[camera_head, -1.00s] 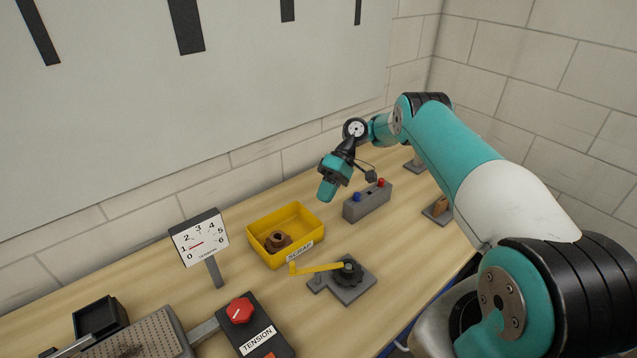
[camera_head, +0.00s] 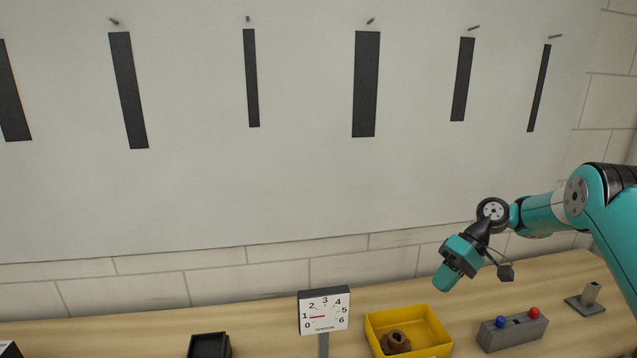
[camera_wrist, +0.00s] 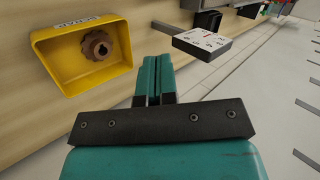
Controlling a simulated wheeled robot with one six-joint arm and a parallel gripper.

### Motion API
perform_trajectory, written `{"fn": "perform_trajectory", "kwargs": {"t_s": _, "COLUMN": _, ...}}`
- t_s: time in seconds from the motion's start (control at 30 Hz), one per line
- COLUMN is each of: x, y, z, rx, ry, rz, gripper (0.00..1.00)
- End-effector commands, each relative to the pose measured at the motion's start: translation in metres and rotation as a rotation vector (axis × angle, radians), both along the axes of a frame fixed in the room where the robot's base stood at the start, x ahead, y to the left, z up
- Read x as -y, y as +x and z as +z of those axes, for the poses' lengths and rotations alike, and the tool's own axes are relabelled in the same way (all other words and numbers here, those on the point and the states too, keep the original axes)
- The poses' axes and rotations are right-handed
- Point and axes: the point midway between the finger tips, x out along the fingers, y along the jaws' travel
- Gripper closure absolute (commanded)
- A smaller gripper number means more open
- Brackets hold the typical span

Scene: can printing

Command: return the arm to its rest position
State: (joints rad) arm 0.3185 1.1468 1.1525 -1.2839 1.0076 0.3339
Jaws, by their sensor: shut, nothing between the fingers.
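My arm (camera_head: 540,214) reaches in from the right in the head view, teal and black. My gripper (camera_head: 446,280) hangs in the air above the bench, over the right side of the yellow scrap bin, pointing down and to the left. In the wrist view my gripper (camera_wrist: 158,60) shows two teal fingers side by side, shut with nothing between them. It touches nothing that I can see.
The yellow scrap bin (camera_head: 434,318) holds a brown toothed part (camera_head: 395,341). A tension gauge (camera_head: 324,311) stands left of it. A grey box with blue and red buttons (camera_head: 513,332) and a small grey stand (camera_head: 586,300) lie right. A black tray (camera_head: 209,346) sits left.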

Motion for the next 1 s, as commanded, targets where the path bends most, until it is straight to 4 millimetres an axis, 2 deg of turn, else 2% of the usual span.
{"fn": "perform_trajectory", "kwargs": {"t_s": 0.03, "x": -0.022, "y": -0.004, "z": 0.011, "rx": 0.02, "ry": -0.018, "rz": 0.01, "gripper": 1.0}}
{"fn": "perform_trajectory", "kwargs": {"t_s": 0.1, "x": -0.046, "y": -0.014, "z": 0.03, "rx": 0.042, "ry": -0.042, "rz": 0.015, "gripper": 1.0}}
{"fn": "perform_trajectory", "kwargs": {"t_s": 0.17, "x": -0.067, "y": -0.028, "z": 0.046, "rx": 0.063, "ry": -0.063, "rz": 0.021, "gripper": 1.0}}
{"fn": "perform_trajectory", "kwargs": {"t_s": 0.27, "x": -0.098, "y": -0.059, "z": 0.066, "rx": 0.101, "ry": -0.098, "rz": 0.03, "gripper": 1.0}}
{"fn": "perform_trajectory", "kwargs": {"t_s": 0.37, "x": -0.123, "y": -0.099, "z": 0.079, "rx": 0.145, "ry": -0.134, "rz": 0.042, "gripper": 1.0}}
{"fn": "perform_trajectory", "kwargs": {"t_s": 0.5, "x": -0.146, "y": -0.167, "z": 0.082, "rx": 0.213, "ry": -0.185, "rz": 0.062, "gripper": 1.0}}
{"fn": "perform_trajectory", "kwargs": {"t_s": 0.7, "x": -0.15, "y": -0.264, "z": 0.06, "rx": 0.311, "ry": -0.252, "rz": 0.092, "gripper": 1.0}}
{"fn": "perform_trajectory", "kwargs": {"t_s": 0.8, "x": -0.145, "y": -0.297, "z": 0.047, "rx": 0.348, "ry": -0.277, "rz": 0.103, "gripper": 1.0}}
{"fn": "perform_trajectory", "kwargs": {"t_s": 0.9, "x": -0.14, "y": -0.317, "z": 0.037, "rx": 0.371, "ry": -0.292, "rz": 0.11, "gripper": 1.0}}
{"fn": "perform_trajectory", "kwargs": {"t_s": 1.0, "x": -0.138, "y": -0.326, "z": 0.033, "rx": 0.381, "ry": -0.301, "rz": 0.113, "gripper": 1.0}}
